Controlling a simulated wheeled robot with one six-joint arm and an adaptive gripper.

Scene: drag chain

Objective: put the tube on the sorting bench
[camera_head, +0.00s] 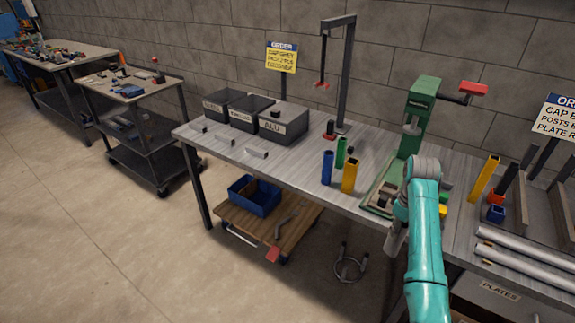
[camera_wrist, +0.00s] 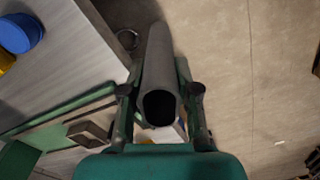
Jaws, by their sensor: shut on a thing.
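A grey hollow tube (camera_wrist: 160,60) is held in my gripper (camera_wrist: 160,105), with its open dark end towards the wrist camera. The fingers lie on both sides of it. In the head view the tube (camera_head: 394,238) shows partly beside my teal arm, near the front edge of a long grey bench (camera_head: 290,172). In the wrist view it is over the floor side of the bench edge. No sign names the sorting bench; the long bench carries labelled dark bins (camera_head: 284,124), one reading ALU.
A green press (camera_head: 414,120) stands on the bench by my arm. Blue, green and yellow upright posts (camera_head: 349,176) stand left of it. Silver tubes (camera_head: 525,255) lie at the right. A wooden cart (camera_head: 285,228) with a blue bin is below.

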